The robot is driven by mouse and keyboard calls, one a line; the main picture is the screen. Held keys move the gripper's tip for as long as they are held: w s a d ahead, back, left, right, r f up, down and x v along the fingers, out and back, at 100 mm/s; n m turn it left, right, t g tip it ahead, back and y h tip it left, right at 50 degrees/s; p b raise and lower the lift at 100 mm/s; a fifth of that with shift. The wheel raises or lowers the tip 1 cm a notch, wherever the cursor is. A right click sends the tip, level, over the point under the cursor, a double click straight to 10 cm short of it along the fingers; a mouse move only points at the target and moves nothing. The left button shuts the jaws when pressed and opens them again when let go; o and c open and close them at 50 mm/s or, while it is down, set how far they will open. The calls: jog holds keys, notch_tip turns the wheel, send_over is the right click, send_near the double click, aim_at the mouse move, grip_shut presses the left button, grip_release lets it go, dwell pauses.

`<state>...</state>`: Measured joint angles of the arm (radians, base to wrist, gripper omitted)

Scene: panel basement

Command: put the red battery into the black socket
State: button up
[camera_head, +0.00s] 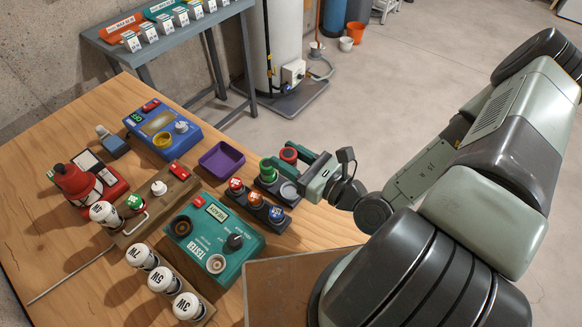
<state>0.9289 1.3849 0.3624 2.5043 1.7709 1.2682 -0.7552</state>
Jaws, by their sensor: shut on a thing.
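My gripper (284,157) is at the right edge of the wooden table, with its green fingers closed around a small red round-topped piece (289,155). The fingers partly hide the piece, so I cannot tell for sure that it is the battery. A red-topped cylinder with a white mark (236,185) stands in a dark rack to its left. The teal tester (207,238) lies further left and nearer the camera. It has a black round socket (181,227), a pale round socket (216,264) and a dark knob (235,241).
Orange (255,199) and blue (276,213) cylinders share the dark rack.

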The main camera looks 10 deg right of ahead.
jog(key=s+a+n+g+y, duration=0.2)
jog(key=s+a+n+g, duration=0.15)
jog(key=a, duration=0.45)
jog(key=s+a+n+g+y, duration=0.25)
jog(key=a+g, duration=0.25)
jog(key=a, duration=0.4)
jog(key=s+a+n+g+y, duration=0.1)
jog(key=s+a+n+g, duration=0.2)
jog(key=a, duration=0.5)
jog(key=shift+g, duration=0.55)
jog(key=shift+w+a+f, duration=0.1)
jog(key=shift+w+f, duration=0.1)
jog(key=shift+f, duration=0.65)
jog(key=shift+w+d+f, duration=0.1)
jog(key=shift+w+f, duration=0.1)
jog(key=shift+f, duration=0.6)
jog(key=shift+w+a+f, duration=0.1)
jog(key=shift+w+f, duration=0.1)
jog(key=shift+f, duration=0.65)
jog(key=shift+f, duration=0.6)
jog(key=o, duration=0.9)
jog(key=shift+s+d, duration=0.1)
jog(key=shift+d, duration=5.45)
